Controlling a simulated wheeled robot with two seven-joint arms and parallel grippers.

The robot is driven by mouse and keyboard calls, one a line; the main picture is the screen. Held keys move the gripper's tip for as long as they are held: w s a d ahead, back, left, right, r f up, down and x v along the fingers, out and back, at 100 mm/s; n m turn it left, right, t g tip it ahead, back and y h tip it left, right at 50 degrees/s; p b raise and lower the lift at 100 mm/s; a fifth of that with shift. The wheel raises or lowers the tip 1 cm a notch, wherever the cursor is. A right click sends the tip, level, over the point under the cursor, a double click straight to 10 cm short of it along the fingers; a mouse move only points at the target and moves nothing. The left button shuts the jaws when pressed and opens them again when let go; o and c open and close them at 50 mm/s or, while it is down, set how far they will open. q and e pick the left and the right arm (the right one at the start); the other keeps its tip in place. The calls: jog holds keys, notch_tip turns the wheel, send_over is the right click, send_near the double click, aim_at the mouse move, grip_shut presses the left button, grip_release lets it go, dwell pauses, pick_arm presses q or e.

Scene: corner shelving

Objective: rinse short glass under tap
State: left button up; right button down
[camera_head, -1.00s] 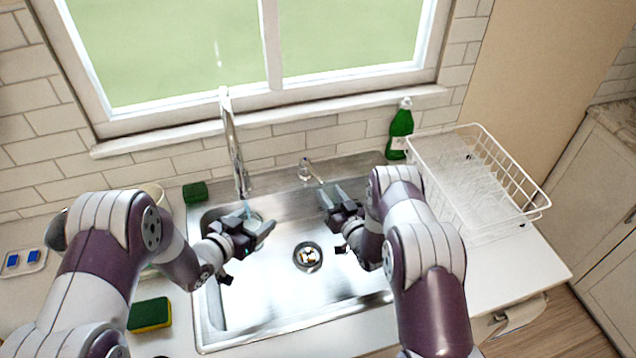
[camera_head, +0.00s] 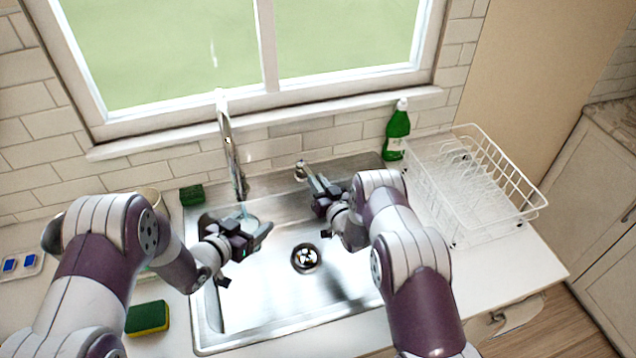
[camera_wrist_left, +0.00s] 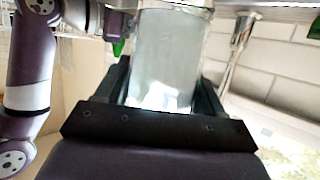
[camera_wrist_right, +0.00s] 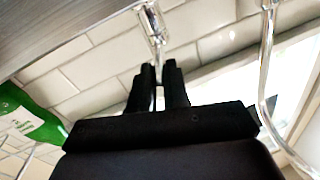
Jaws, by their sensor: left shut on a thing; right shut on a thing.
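The short glass (camera_wrist_left: 168,60) is clear and stands between the fingers of my left gripper in the left wrist view. In the head view my left gripper (camera_head: 257,230) is shut on it, over the left part of the sink just below the spout of the tap (camera_head: 231,150). The glass shows there only as a small pale bluish patch (camera_head: 247,217); I cannot tell whether water runs. My right gripper (camera_head: 313,183) is shut on the tap's lever (camera_head: 302,171), a slim metal handle right of the spout. The lever (camera_wrist_right: 152,25) also shows in the right wrist view.
The steel sink (camera_head: 270,310) has a drain (camera_head: 306,258). A green bottle (camera_head: 397,132) and a white wire dish rack (camera_head: 515,215) stand right. Sponges lie left, a dark green one (camera_head: 192,195) behind and a yellow-green one (camera_head: 147,318) in front. The sink's front is clear.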

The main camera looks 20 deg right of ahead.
pick_arm(q)
jog(key=shift+d, duration=0.1)
pick_arm(e)
jog(key=a+m+h, duration=0.1)
jog(key=h, duration=0.1)
jog(key=a+m+h, duration=0.1)
jog(key=shift+s+h, duration=0.1)
jog(key=shift+h, duration=0.3)
jog(key=c, duration=1.1)
grip_release()
jog(key=shift+a, duration=0.1)
jog(key=s, duration=1.2)
jog(key=shift+a, duration=0.2)
pick_arm(q)
jog(key=shift+s, duration=0.1)
